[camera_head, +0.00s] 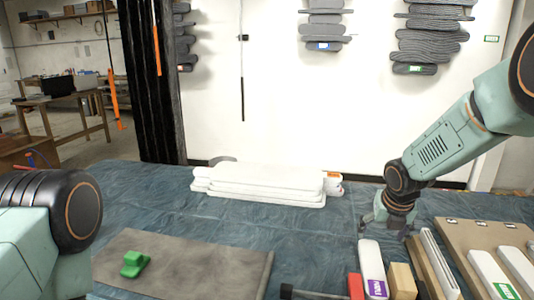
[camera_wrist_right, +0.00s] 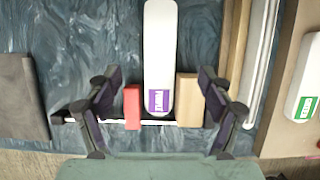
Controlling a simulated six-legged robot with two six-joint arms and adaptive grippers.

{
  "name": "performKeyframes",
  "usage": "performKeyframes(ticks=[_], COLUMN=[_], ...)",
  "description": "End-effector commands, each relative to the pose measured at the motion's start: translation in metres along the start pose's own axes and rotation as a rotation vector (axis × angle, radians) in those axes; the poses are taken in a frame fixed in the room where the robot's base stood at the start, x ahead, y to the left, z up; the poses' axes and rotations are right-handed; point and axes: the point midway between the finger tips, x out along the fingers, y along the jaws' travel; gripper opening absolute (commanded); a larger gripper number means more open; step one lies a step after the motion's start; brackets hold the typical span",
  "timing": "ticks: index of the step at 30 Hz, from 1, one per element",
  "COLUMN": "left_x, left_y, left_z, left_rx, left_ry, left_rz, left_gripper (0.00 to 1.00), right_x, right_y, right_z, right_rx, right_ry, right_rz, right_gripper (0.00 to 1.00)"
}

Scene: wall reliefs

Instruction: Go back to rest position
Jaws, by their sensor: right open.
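My right gripper (camera_head: 386,222) hangs above the blue sheet at the right. In the wrist view its two fingers (camera_wrist_right: 157,88) are spread wide and open. A white slab with a purple label (camera_head: 372,270) lies below and between the fingers in that view, with a clear look of nothing gripped. A red block (camera_wrist_right: 132,106) and a wooden block (camera_wrist_right: 188,100) flank the slab. Of my left arm only a link shows at the lower left, and its gripper is out of view.
A stack of white slabs (camera_head: 262,184) lies on the blue sheet (camera_head: 140,190). A grey mat (camera_head: 200,264) bears a green object (camera_head: 134,264). A brown board (camera_head: 466,238) with white labelled pieces lies at the right. Grey reliefs (camera_head: 428,40) hang on the wall.

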Motion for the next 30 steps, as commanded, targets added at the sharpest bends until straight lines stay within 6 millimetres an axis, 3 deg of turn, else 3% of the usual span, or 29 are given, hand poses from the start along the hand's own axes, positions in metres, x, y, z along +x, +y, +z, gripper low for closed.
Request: performKeyframes(ticks=[21,26,30], left_x=[0.000,0.000,-0.002], left_y=[0.000,0.000,0.000], left_z=[0.000,0.000,0.000], left_rx=[0.000,0.000,0.000], left_ry=[0.000,0.000,0.000], left_rz=[0.000,0.000,0.000], left_gripper=[0.40,0.40,0.40], right_x=[0.105,0.116,0.113], right_y=[0.000,0.000,0.000], right_z=[-0.001,-0.001,0.001], right_rx=[-0.001,0.000,0.000], right_ry=[0.001,0.000,0.000], right_rz=[-0.001,0.000,0.000], right_gripper=[0.81,0.81,0.81])
